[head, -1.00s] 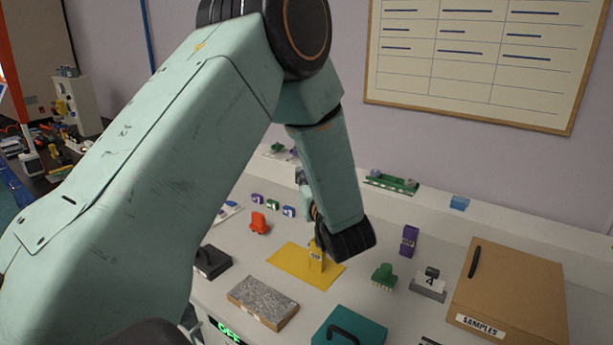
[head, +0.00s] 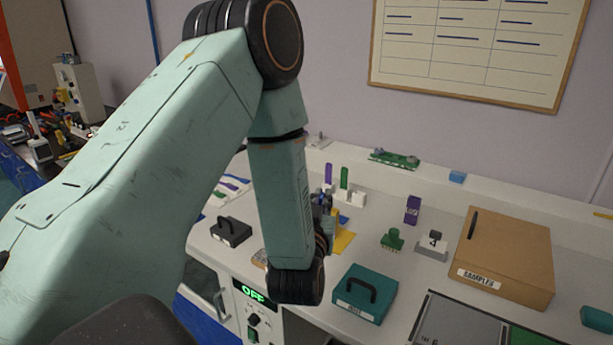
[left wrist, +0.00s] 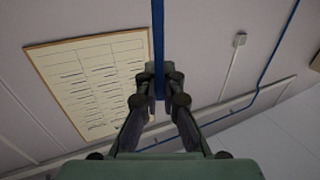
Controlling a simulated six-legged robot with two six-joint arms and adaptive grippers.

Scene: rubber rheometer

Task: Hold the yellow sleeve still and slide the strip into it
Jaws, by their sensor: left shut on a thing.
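My left gripper (head: 323,203) is over the bench, beyond my wrist and partly hidden by my forearm. In the left wrist view the two fingers (left wrist: 160,88) are closed together. A narrow dark blue strip (left wrist: 158,45) stands up from between the fingertips. The yellow sleeve (head: 334,222) shows only in part, close beside the gripper at the yellow mat (head: 345,241). I cannot tell whether strip and sleeve touch. My right gripper is not in view.
A teal case (head: 366,293) stands in front, a black case (head: 230,231) to the left. A purple block (head: 412,209), a green piece (head: 392,239) and a cardboard samples box (head: 505,255) are to the right. Purple and green upright pieces (head: 344,177) stand behind the gripper.

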